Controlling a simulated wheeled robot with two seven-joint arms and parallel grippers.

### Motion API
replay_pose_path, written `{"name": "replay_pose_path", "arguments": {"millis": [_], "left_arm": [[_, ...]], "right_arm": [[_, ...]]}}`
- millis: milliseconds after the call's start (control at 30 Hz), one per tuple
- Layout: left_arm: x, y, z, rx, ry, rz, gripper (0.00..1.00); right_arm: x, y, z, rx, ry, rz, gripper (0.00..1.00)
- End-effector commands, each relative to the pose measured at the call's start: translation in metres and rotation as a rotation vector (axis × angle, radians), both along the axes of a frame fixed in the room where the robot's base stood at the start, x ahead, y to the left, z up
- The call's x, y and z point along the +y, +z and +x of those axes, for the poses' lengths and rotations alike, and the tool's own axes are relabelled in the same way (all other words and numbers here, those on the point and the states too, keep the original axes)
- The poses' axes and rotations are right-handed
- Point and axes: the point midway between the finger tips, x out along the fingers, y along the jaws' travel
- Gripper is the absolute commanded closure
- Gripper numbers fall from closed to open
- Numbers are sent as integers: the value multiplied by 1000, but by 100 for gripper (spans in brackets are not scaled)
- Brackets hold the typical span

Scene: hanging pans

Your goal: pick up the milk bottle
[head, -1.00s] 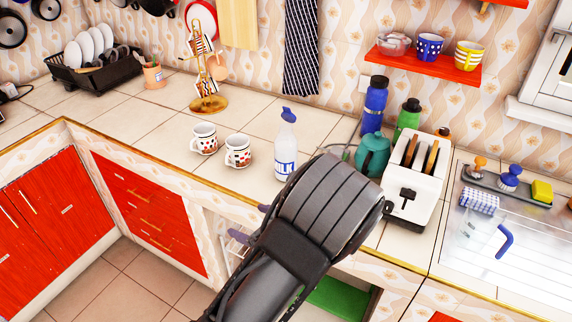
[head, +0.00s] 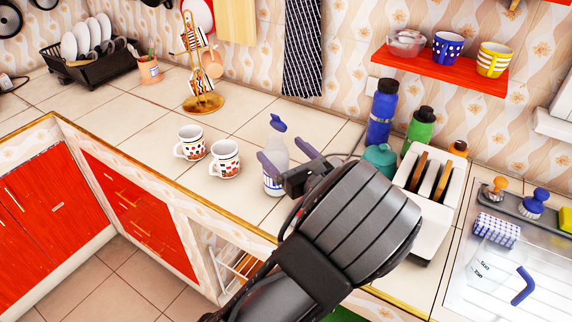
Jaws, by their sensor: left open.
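The milk bottle (head: 275,157) is white with a blue cap and a blue label, and stands upright on the tiled counter. My left gripper (head: 284,153) is open at the bottle. One finger shows left of the bottle's body and the other at its upper right. The finger on the left crosses in front of part of the bottle. I cannot tell whether either finger touches it. My right gripper is not in view.
Two patterned mugs (head: 225,158) stand left of the bottle. A teal teapot (head: 381,159), a white toaster (head: 433,205), and blue (head: 381,112) and green (head: 420,127) bottles stand to the right.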

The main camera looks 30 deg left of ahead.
Motion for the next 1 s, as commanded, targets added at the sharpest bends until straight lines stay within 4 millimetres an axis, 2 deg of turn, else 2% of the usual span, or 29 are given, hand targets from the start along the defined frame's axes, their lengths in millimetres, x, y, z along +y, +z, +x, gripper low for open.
{"name": "replay_pose_path", "arguments": {"millis": [33, 467, 867, 1000], "left_arm": [[0, -13, 0, 0, 0, 0, 11], [0, -69, -1, 0, 1, -1, 11], [0, -69, 0, 0, 1, -1, 11], [8, -69, 3, 0, 2, 0, 11]], "right_arm": [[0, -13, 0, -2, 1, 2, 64], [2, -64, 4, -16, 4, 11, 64], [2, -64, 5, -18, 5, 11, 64], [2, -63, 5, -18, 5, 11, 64]]}}
